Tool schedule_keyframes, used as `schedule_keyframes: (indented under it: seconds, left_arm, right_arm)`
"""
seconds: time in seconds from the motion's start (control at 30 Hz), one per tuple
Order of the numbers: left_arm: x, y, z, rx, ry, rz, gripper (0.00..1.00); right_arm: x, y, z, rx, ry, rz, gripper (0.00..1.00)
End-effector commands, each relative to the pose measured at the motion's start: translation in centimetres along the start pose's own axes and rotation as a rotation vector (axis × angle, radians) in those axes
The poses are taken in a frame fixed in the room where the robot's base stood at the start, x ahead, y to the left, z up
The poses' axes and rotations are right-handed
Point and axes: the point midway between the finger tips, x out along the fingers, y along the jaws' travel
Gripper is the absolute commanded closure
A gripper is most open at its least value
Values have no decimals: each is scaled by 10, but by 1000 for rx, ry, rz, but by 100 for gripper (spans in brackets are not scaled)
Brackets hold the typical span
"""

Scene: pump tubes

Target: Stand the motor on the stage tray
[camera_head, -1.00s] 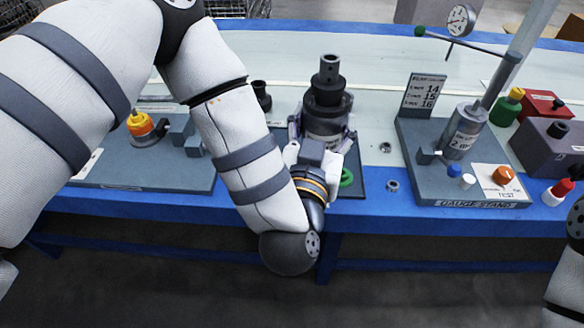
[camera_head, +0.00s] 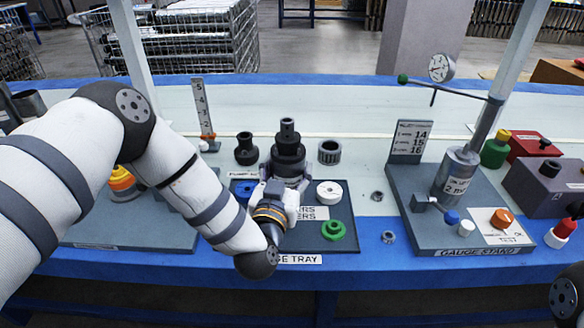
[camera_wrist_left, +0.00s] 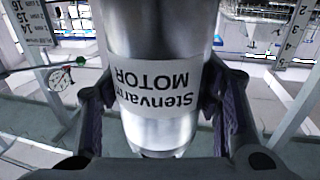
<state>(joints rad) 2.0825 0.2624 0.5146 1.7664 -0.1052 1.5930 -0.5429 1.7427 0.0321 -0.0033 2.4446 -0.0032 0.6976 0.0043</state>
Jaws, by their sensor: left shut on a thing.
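The motor is a silver cylinder with a "MOTOR" label in the left wrist view (camera_wrist_left: 160,85). In the head view the motor (camera_head: 288,160) shows a dark stepped top and stands upright over the back of the stage tray (camera_head: 349,212). My left gripper (camera_head: 286,180) is shut on its body, with fingers on both sides in the wrist view. The gripper hides the motor's lower end, so I cannot tell whether it touches the tray. The tray is a dark flat plate with a white name label at its front. My right gripper is out of view.
The tray bears a blue ring (camera_head: 244,188), a white ring (camera_head: 328,190) and a green ring (camera_head: 333,230). The gauge stand (camera_head: 420,225) is to the right, past small loose nuts (camera_head: 388,237).

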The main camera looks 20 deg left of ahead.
Motion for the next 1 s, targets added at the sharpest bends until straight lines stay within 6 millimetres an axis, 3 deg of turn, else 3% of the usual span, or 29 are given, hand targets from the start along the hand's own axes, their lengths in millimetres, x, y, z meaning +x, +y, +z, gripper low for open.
schedule_keyframes:
  seconds: [0.07,0.3,0.7,0.73,0.8,1.0]
  left_arm:
    - [6,-2,-2,-3,18,-3,100]
    - [8,-3,32,-3,15,-2,100]
    - [8,-3,34,-3,19,-2,100]
    - [6,-4,39,0,2,0,36]
    - [6,-4,39,0,2,0,22]
    - [6,-4,40,0,2,0,22]
  right_arm:
    - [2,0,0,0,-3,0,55]
    - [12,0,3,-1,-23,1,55]
    - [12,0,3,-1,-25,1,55]
    - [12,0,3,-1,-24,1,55]
    - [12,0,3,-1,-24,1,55]
    - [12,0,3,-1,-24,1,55]
